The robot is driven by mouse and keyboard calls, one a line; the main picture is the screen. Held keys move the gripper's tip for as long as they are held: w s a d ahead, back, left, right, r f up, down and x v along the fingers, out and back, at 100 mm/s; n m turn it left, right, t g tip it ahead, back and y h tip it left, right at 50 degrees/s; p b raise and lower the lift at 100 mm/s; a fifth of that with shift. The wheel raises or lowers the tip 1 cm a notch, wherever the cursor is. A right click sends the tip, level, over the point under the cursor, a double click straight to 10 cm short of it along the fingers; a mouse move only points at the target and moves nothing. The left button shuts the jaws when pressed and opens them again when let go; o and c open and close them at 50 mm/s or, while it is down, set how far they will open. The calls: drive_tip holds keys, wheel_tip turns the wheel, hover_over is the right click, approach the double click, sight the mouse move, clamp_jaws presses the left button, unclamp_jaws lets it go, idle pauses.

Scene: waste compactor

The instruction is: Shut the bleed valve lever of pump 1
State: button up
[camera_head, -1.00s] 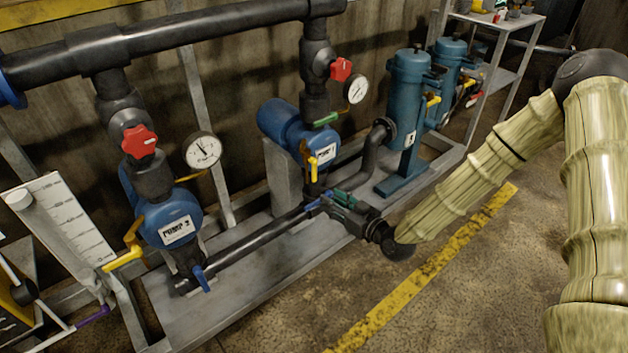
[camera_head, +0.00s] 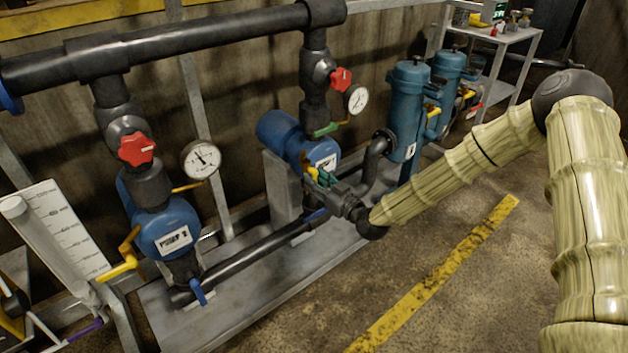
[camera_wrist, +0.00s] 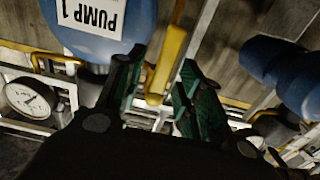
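Pump 1 is a blue unit with a white label (camera_head: 326,162), in the middle of the head view; its blue body and "PUMP 1" label (camera_wrist: 92,14) fill the upper left of the wrist view. A yellow lever (camera_wrist: 166,62) hangs from it between my gripper's fingers. My gripper (camera_head: 322,177) is at the front of pump 1. In the wrist view, its two green-padded fingers (camera_wrist: 160,88) are open, one on each side of the lever, with gaps visible. In the head view the gripper hides most of the lever. I cannot tell whether the fingertips touch it.
A red valve knob (camera_head: 341,79), a gauge (camera_head: 357,100) and a green handle (camera_head: 325,130) sit above pump 1. Pump 2 (camera_head: 170,232) stands left, with a yellow lever (camera_head: 118,270). Blue filter tanks (camera_head: 408,108) stand right, close behind my arm. The floor in front is clear.

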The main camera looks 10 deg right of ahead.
drive_tip(key=shift+w+a, duration=0.35)
drive_tip(key=shift+w, duration=0.15)
clamp_jaws()
